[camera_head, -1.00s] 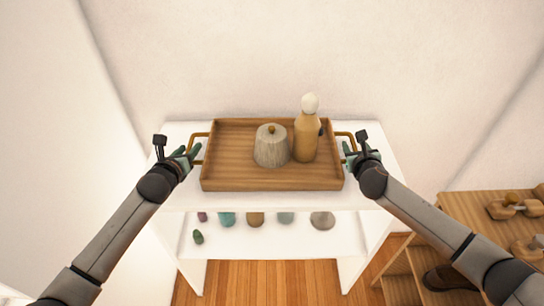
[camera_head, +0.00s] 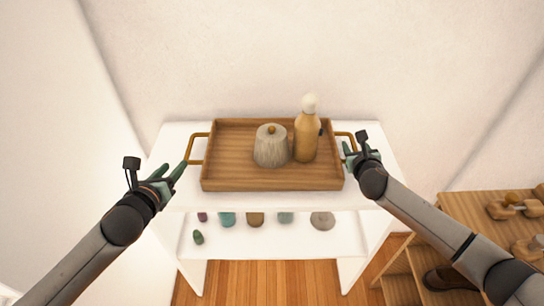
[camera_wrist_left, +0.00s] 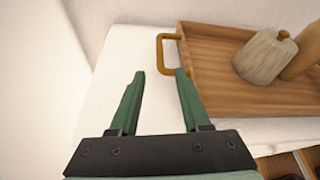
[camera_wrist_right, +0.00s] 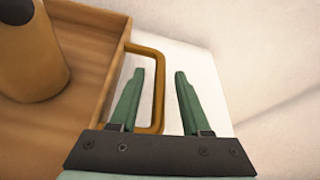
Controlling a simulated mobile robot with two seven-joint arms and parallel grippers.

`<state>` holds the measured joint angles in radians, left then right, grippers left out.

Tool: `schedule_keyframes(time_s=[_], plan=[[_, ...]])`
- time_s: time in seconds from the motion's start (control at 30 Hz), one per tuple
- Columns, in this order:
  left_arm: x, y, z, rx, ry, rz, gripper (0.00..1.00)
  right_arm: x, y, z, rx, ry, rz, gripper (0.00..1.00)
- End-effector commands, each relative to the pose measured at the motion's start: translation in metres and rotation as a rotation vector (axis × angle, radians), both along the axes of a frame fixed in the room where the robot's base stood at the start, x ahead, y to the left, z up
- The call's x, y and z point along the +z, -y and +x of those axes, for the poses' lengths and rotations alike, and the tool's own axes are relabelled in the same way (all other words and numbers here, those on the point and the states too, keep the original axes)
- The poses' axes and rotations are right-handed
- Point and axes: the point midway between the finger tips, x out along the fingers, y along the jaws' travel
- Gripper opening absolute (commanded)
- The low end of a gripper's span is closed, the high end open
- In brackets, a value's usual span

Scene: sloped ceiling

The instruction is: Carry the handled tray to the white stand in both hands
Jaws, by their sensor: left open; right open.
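The wooden handled tray (camera_head: 225,175) rests on top of the white stand (camera_head: 180,199). It carries a grey lidded pot (camera_head: 270,148) and a tan bottle with a white top (camera_head: 306,140). My left gripper (camera_head: 174,168) is open and empty, in front and to the left of the left handle (camera_head: 191,148). In the left wrist view that handle (camera_wrist_left: 161,55) lies beyond the fingertips, clear of them. My right gripper (camera_head: 348,152) is open at the right handle (camera_head: 352,141). In the right wrist view the handle's bar (camera_wrist_right: 160,90) lies between its two fingers (camera_wrist_right: 158,72).
The stand's lower shelf (camera_head: 270,238) holds several small coloured objects. A wooden table (camera_head: 465,215) with wooden items stands at the right. A pale wall rises behind the stand, and another is close at the left.

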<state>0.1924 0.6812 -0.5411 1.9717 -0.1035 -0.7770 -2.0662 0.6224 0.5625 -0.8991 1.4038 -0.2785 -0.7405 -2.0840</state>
Motion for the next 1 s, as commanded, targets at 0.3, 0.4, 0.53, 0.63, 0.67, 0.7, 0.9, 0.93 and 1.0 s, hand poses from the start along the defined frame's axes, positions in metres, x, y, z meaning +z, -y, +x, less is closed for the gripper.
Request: schedule_keyframes(time_s=[0.3, 0.4, 0.53, 0.63, 0.67, 0.7, 0.9, 0.93, 1.0], plan=[[0.000, 0.000, -0.001, 0.001, 0.000, 0.001, 0.47, 0.012, -0.003, -0.031, 0.001, 0.000, -0.001, 0.47], [0.000, 0.000, 0.000, 0.001, 0.000, 0.001, 0.47, 0.018, -0.004, -0.046, 0.002, -0.001, 0.000, 0.47], [0.000, 0.000, 0.000, 0.001, 0.000, 0.001, 0.47, 0.026, -0.007, -0.066, 0.003, -0.002, 0.000, 0.47], [0.000, 0.000, 0.000, 0.001, 0.000, 0.001, 0.47, 0.032, -0.008, -0.081, 0.001, -0.001, -0.001, 0.47], [0.000, 0.000, 0.000, 0.000, 0.000, 0.001, 0.47, 0.034, -0.008, -0.085, 0.001, -0.001, -0.001, 0.47], [0.000, 0.000, 0.000, 0.001, 0.000, 0.001, 0.47, 0.036, -0.009, -0.090, 0.001, -0.001, -0.001, 0.47], [0.000, 0.000, 0.000, 0.001, 0.000, 0.001, 0.47, 0.042, -0.011, -0.106, 0.000, -0.001, 0.000, 0.47], [0.000, 0.000, 0.000, 0.001, 0.000, 0.001, 0.47, 0.043, -0.011, -0.107, 0.001, -0.001, 0.000, 0.47], [0.000, 0.000, 0.000, 0.000, 0.000, 0.001, 0.47, 0.044, -0.011, -0.109, 0.000, 0.000, 0.000, 0.47]])
